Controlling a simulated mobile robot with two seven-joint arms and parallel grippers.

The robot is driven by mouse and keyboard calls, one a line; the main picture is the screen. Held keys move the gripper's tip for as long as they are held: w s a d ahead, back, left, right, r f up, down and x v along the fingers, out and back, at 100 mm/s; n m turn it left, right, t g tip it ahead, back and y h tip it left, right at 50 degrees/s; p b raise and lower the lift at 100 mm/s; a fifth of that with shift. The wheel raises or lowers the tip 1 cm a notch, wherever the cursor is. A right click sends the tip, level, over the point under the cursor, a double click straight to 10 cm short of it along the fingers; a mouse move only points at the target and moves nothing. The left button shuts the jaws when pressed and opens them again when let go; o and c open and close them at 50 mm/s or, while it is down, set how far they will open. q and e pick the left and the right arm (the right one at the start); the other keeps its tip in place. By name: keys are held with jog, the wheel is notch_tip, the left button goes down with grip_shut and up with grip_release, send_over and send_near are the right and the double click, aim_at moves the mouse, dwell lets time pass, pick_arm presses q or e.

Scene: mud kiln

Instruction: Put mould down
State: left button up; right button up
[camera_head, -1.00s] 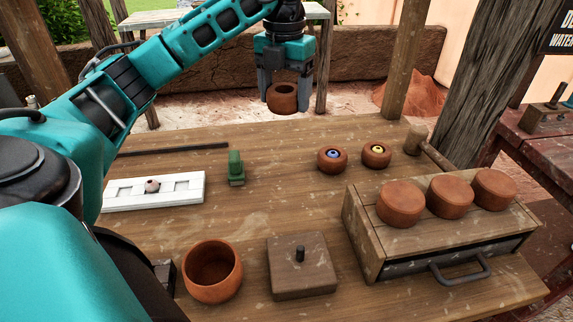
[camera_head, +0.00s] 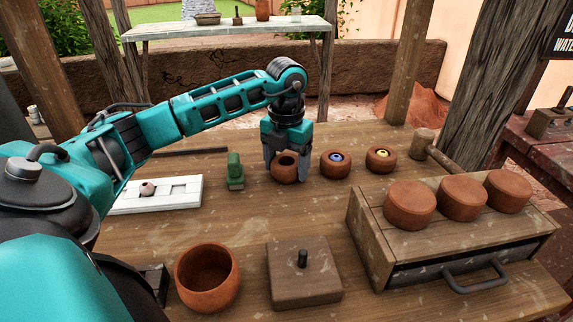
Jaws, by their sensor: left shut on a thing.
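A small round brown clay mould (camera_head: 285,168) with a dark hollow top is between the fingers of my left gripper (camera_head: 286,174), which is shut on it. It is upright, at or just above the table top (camera_head: 240,225); I cannot tell if it touches. My right gripper is not in view.
A green object (camera_head: 235,171) and a white slotted tray (camera_head: 180,193) stand to the left. In front are an orange bowl (camera_head: 207,278) and a wooden block with a knob (camera_head: 303,275). At right, a drawer box (camera_head: 375,235) carries three round clay pieces; a mallet (camera_head: 423,143) lies behind.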

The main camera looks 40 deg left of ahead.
pick_arm(q)
jog(key=o, duration=1.3)
notch_tip(320, 180, up, 12)
jog(key=shift+r+p, duration=0.1)
jog(key=shift+p, duration=1.15)
